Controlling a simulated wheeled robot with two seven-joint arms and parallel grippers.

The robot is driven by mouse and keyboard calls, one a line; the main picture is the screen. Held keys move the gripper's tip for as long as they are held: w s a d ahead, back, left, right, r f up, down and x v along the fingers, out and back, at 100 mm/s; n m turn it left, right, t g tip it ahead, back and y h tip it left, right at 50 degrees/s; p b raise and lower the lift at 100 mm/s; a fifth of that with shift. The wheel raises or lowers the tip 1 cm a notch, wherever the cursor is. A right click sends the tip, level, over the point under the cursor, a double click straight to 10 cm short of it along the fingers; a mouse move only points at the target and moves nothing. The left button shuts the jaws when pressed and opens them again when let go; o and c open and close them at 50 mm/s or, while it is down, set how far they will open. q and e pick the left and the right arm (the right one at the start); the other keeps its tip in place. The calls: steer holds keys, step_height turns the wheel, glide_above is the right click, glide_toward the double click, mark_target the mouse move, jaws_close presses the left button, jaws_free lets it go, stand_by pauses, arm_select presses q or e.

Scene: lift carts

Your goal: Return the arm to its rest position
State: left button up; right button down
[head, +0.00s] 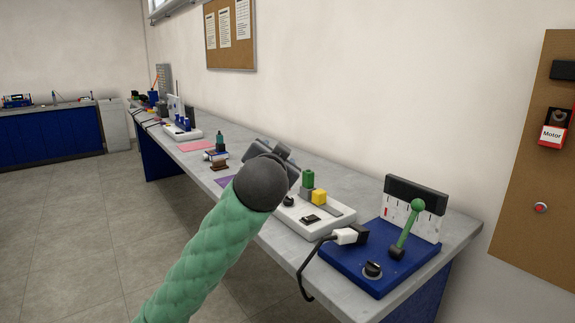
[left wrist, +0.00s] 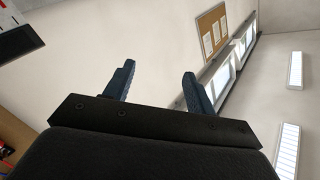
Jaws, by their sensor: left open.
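My left arm, in a green quilted sleeve, reaches up from the bottom of the head view. Its left gripper (head: 282,152) is partly hidden behind the dark round wrist and appears in front of the long workbench (head: 330,165). In the left wrist view the two dark fingers of the left gripper (left wrist: 160,80) stand apart, with nothing between them. My right gripper is not in view.
On the bench, right of my gripper, are a white board (head: 318,222) with green and yellow blocks and a blue lever panel (head: 375,262) with a cable. A brown panel (head: 535,190) hangs at the right. Floor (head: 90,220) left of my arm is clear.

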arm_select(q)
steer(key=s+a+f+n+g+p, duration=0.1)
steer(key=s+a+f+g+p, duration=0.15)
steer(key=s+f, duration=0.6)
steer(key=s+a+f+n+g+p, duration=0.1)
steer(key=s+a+f+n+g, duration=0.2)
steer(key=f, duration=1.1)
steer(key=s+a+f+g+p, duration=0.1)
steer(key=s+a+f+g, duration=0.35)
steer(key=f, duration=0.75)
steer(key=s+f+g+p, duration=0.1)
steer(key=s+f, duration=0.5)
steer(key=s, duration=0.3)
steer(key=s+a+f+n+g+p, duration=0.1)
steer(key=s+f+g, duration=0.1)
steer(key=s+f, duration=0.4)
steer(key=s+f+g+p, duration=0.1)
steer(key=s+f, duration=0.5)
steer(key=s, duration=0.6)
steer(key=shift+s+a+n+g, duration=0.25)
steer(key=shift+s+n+g, duration=0.05)
steer(key=shift+s+g, duration=0.1)
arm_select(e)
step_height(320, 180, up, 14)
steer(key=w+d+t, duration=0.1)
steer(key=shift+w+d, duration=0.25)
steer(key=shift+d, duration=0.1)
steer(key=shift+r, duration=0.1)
